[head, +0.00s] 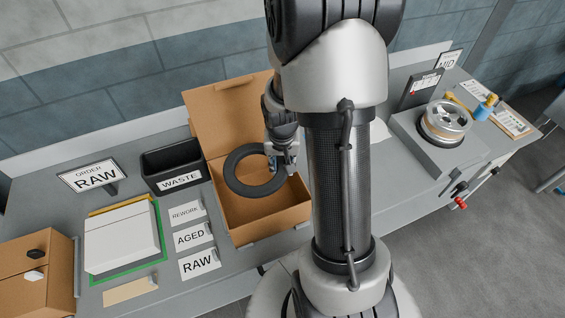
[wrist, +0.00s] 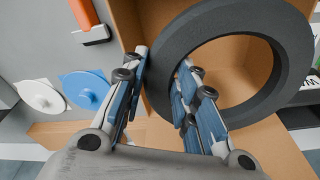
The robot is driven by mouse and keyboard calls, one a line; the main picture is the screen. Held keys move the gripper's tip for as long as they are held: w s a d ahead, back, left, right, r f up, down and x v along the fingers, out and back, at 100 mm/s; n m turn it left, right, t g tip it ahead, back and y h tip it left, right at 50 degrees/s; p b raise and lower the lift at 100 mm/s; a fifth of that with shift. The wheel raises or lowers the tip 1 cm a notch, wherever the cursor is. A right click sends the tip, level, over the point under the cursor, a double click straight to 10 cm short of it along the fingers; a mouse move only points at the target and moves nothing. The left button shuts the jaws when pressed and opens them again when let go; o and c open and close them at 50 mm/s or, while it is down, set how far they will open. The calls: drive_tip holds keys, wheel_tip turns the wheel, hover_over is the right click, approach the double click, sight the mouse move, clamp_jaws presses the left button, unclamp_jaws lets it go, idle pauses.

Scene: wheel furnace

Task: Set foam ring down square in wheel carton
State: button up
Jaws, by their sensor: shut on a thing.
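The foam ring (head: 234,178) is dark grey and hangs over the open wheel carton (head: 262,234) in the head view. My gripper (head: 286,160) is shut on the ring's right side there. In the wrist view the ring (wrist: 290,28) is large, with my gripper's blue-padded fingers (wrist: 160,95) on either side of its near left part. The brown carton (wrist: 262,150) shows behind and below the ring. Its flap stands up at the back in the head view. My arm hides the carton's right part, and I cannot tell how far the ring is above its floor.
A black WASTE bin (head: 172,166) stands left of the carton. REWORK, AGED and RAW cards (head: 194,237) lie beside it. A white stack (head: 122,240) lies on a green mat further left. A wheel (head: 446,120) sits on a grey fixture at right.

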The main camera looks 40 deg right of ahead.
drive_tip(key=b, duration=1.5)
approach(282, 201)
drive_tip(key=f, duration=0.3)
drive_tip(key=w+f, duration=0.1)
drive_tip(key=f, duration=0.1)
drive_tip(key=shift+d, duration=0.4)
drive_tip(key=shift+d, duration=0.1)
drive_tip(key=shift+s+f+b, duration=0.15)
drive_tip(key=shift+f+b, duration=0.2)
drive_tip(key=shift+f, duration=0.25)
